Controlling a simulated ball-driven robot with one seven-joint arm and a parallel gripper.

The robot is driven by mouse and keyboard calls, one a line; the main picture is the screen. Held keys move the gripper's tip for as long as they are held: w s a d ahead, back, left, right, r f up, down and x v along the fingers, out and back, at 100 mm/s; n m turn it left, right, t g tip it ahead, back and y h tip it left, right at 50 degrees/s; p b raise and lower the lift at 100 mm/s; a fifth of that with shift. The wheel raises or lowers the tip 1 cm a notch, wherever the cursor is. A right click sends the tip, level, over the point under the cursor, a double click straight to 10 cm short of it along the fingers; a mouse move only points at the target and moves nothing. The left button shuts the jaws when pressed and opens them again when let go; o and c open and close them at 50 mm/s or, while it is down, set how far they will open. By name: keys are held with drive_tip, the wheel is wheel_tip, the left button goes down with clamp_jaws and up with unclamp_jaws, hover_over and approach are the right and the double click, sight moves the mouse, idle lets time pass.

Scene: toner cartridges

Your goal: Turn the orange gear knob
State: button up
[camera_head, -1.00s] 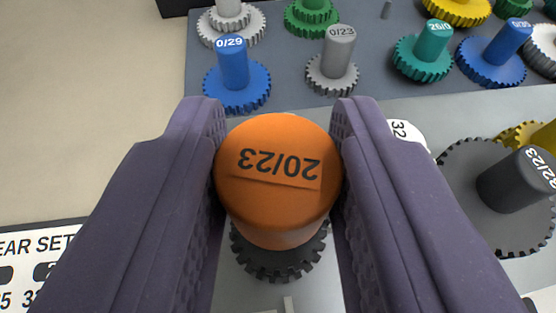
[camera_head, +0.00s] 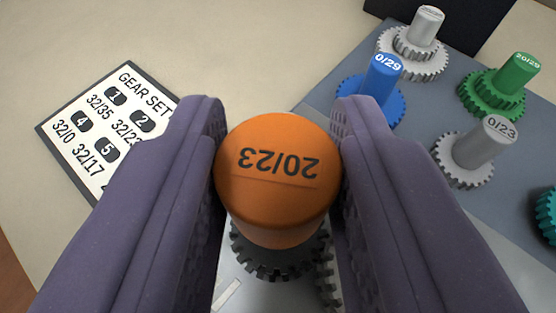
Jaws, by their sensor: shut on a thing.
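The orange gear knob (camera_head: 277,190), marked 20/23, stands in the middle of the view with its label upside down. A dark toothed gear (camera_head: 275,260) shows below it. My gripper (camera_head: 280,150) has its two purple padded fingers on the knob's left and right sides, shut on it. The knob's lower part and much of the gear are hidden by the knob's top and the fingers.
A blue gear (camera_head: 381,80), a white gear (camera_head: 424,30), a green gear (camera_head: 514,75) and a grey gear (camera_head: 484,145) stand on the grey board to the upper right. A teal gear (camera_head: 546,212) is at the right edge. A GEAR SET card (camera_head: 75,150) lies left.

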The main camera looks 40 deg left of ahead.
drive_tip(key=shift+w+r+n+g+y+p, duration=0.15)
drive_tip(key=shift+r+n+g+y+p, duration=0.05)
drive_tip(key=shift+n+g+y+p, duration=0.25)
drive_tip(key=shift+a+n, duration=0.1)
drive_tip(key=shift+n, duration=0.15)
drive_tip(key=o, duration=0.8)
drive_tip(key=shift+f, duration=0.1)
drive_tip(key=shift+o, duration=1.1)
drive_tip(key=shift+a+f, duration=0.1)
